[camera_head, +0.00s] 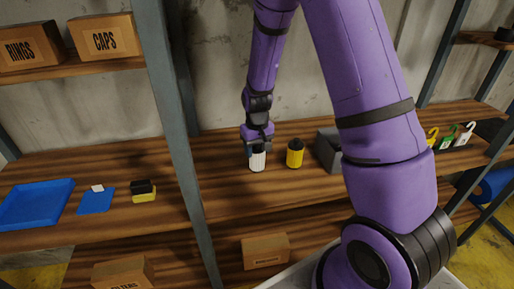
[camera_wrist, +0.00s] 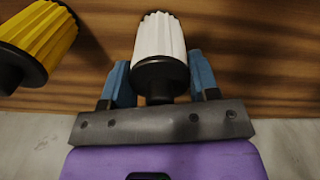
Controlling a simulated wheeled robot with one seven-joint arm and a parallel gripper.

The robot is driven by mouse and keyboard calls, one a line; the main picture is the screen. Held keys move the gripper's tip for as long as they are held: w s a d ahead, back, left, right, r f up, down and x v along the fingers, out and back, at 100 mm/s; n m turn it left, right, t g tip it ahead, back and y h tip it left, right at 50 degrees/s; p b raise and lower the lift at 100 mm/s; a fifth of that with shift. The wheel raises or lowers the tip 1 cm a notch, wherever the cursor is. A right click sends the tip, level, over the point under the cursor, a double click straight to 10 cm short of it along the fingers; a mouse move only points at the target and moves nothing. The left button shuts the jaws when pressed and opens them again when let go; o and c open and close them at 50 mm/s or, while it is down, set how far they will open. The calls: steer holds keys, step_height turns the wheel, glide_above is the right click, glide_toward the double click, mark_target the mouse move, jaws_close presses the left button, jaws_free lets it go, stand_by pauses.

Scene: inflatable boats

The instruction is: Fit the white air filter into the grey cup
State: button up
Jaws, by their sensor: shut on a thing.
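The white air filter (camera_head: 257,161) is pleated with dark end caps and stands upright at the middle of the wooden shelf. My gripper (camera_head: 258,147) reaches it from above and is shut on it. In the wrist view, the filter (camera_wrist: 160,40) sits between the two blue fingers (camera_wrist: 161,78), its near dark cap towards the palm. I cannot tell whether its base touches the shelf. A grey angular container (camera_head: 327,146) stands to the right, partly hidden behind my arm. I cannot tell if it is the grey cup, and no other grey cup shows.
A yellow filter with dark caps (camera_head: 295,153) stands close on the right; it also shows in the wrist view (camera_wrist: 42,38). A shelf post (camera_head: 180,120) rises on the left. Beyond it lie a sponge (camera_head: 143,191), a blue cloth (camera_head: 96,201) and a blue tray (camera_head: 36,203).

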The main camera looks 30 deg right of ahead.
steer(key=shift+f, duration=0.15)
steer(key=o, duration=0.9)
steer(key=shift+o, duration=0.2)
